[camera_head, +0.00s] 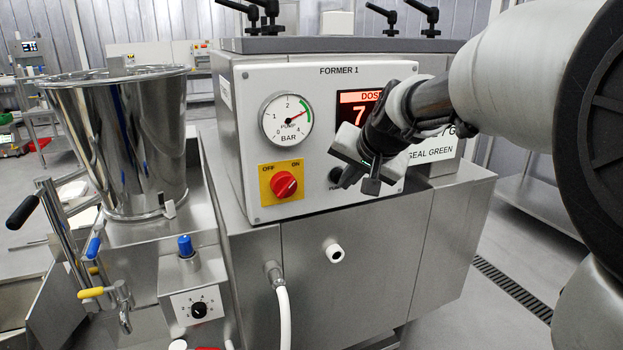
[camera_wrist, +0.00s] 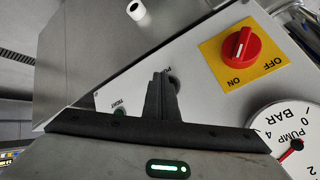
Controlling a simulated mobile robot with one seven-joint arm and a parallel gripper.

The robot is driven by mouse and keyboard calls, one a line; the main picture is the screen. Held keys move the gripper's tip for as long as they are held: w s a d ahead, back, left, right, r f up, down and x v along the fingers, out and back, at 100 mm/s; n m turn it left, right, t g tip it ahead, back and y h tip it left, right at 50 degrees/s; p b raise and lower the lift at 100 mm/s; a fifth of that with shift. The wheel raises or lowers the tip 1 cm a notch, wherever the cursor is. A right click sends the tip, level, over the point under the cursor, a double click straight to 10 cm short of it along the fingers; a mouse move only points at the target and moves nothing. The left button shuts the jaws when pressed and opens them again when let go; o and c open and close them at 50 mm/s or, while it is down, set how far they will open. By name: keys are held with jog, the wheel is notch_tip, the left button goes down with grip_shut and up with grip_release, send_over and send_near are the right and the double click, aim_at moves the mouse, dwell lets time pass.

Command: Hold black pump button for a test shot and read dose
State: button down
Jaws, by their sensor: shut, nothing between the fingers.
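My gripper is shut and empty. The red dose display (camera_head: 358,108) is lit; "DOS" and a 7 show, and my arm hides the rest. The pump gauge (camera_head: 286,118) has its red needle between 2 and 4 bar, near the green arc.
A red OFF/ON knob (camera_head: 284,184) on a yellow plate sits left of the button, apparently turned to ON. A steel hopper (camera_head: 120,140) stands at left. A white nozzle (camera_head: 334,253) sticks out below the panel. A blue-capped control box (camera_head: 192,285) is at lower left.

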dwell(0.3)
jog(key=shift+s+d+b, duration=0.25)
jog(key=shift+s+b, duration=0.15)
jog(key=shift+s, duration=0.35)
jog(key=shift+s, duration=0.1)
jog(key=s, duration=0.1)
jog(key=s+d+b, duration=0.1)
jog(key=s, duration=0.2)
jog(key=shift+s+d+b, duration=0.3)
jog(key=shift+b, duration=0.1)
jog(key=s+n+g+h+p, duration=0.1)
jog(key=s+n+g+p, duration=0.2)
jog(key=s+p, duration=0.6)
jog(key=s+n, duration=0.2)
jog(key=s, duration=1.2)
jog(key=shift+a+r+h, duration=0.15)
jog(key=shift+a+h, duration=0.15)
jog(key=shift+h, duration=0.1)
